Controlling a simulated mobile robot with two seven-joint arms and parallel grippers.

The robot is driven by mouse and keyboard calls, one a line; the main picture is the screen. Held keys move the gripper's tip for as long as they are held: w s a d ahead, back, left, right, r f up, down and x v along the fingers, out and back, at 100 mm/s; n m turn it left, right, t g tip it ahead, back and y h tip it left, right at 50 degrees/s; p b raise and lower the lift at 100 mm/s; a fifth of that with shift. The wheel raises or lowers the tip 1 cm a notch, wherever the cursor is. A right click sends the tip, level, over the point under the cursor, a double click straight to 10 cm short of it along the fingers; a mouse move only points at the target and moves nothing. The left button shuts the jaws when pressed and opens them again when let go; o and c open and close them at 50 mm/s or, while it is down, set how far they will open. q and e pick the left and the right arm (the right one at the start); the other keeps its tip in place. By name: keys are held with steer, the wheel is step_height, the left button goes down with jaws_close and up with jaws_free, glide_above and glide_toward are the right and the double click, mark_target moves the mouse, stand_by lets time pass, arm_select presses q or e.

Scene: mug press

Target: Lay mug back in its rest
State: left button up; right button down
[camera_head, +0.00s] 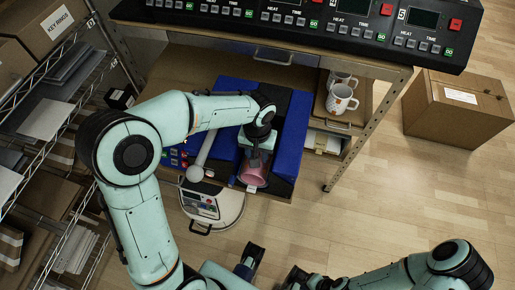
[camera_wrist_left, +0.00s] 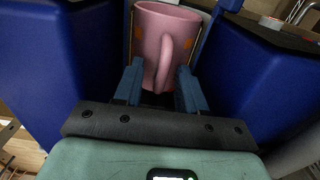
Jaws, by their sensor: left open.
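The pink mug (camera_head: 254,176) with orange spots sits between the blue blocks of the mug press (camera_head: 292,135). It also shows in the left wrist view (camera_wrist_left: 150,35), its handle facing my left gripper (camera_wrist_left: 158,85). That gripper is open, with one finger on each side of the handle and lower mug. I cannot tell whether the fingers touch it. In the head view my left gripper (camera_head: 255,158) reaches down over the press and partly hides the mug. The mug's underside and its contact with the rest are hidden. My right gripper is only partly seen at the bottom edge.
A control panel (camera_head: 330,22) spans the top above the bench. White mugs (camera_head: 341,99) stand on a shelf right of the press. A cardboard box (camera_head: 455,110) is on the floor at right. A wire rack (camera_head: 60,110) stands at left.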

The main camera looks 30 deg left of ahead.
mark_target(253, 173)
arm_select(q)
jaws_close()
steer(key=shift+r, duration=0.2)
steer(key=shift+s+d+b, duration=0.2)
steer(key=shift+s+b, duration=0.05)
steer(key=shift+s, duration=0.6)
steer(key=shift+s+d+b, duration=0.2)
steer(key=shift+s+b, duration=0.05)
steer(key=shift+s, duration=0.6)
steer(key=shift+s+d+b, duration=0.2)
steer(key=shift+s+b, duration=0.05)
steer(key=shift+s, duration=0.6)
steer(key=s+d+b, duration=0.1)
steer(key=s+d, duration=0.1)
steer(key=s, duration=0.6)
